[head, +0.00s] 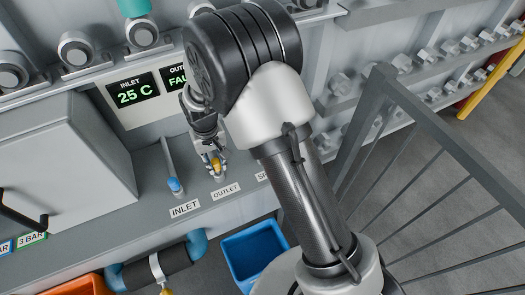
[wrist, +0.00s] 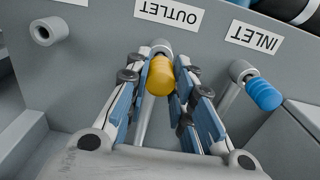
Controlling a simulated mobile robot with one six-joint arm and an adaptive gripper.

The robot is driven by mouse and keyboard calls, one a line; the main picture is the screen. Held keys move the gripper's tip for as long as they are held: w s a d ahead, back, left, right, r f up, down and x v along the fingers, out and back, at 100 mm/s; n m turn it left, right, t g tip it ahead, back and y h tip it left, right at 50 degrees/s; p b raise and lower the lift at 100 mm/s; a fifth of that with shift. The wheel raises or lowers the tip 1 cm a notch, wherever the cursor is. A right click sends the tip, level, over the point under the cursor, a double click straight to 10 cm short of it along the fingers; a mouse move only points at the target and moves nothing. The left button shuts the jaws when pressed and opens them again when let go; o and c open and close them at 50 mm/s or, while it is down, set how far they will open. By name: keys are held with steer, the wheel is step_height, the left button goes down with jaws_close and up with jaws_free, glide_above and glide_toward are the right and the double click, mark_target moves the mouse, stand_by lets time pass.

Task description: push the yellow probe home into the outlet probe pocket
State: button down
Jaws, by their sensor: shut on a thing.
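The yellow probe (wrist: 161,76) is between the two fingers of my gripper (wrist: 160,85), which is shut on it. In the wrist view the probe's rounded yellow head lines up with the grey outlet pocket (wrist: 161,47) under the OUTLET label (wrist: 168,13). How deep the probe sits in the pocket is hidden. In the head view my gripper (head: 211,163) and the yellow probe (head: 216,164) are just above the OUTLET label (head: 226,191). The OUTLET display (head: 173,78) is partly hidden by my arm; "FAU" shows.
A blue inlet probe (head: 174,184) stands beside, above the INLET label (head: 185,208). An empty grey pocket (wrist: 48,31) shows at the wrist view's left. The inlet display (head: 134,92) reads 25 C. A grey box (head: 65,160) stands left; a blue bin (head: 255,252) is below.

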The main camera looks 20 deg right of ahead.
steer(key=shift+f+b, duration=0.4)
steer(key=shift+f, duration=0.25)
steer(key=c, duration=1.3)
jaws_free()
steer(key=shift+c, duration=0.5)
steer(key=shift+c, duration=0.9)
steer(key=shift+r, duration=0.15)
steer(key=shift+r+p, duration=2.55)
steer(key=shift+r, duration=0.85)
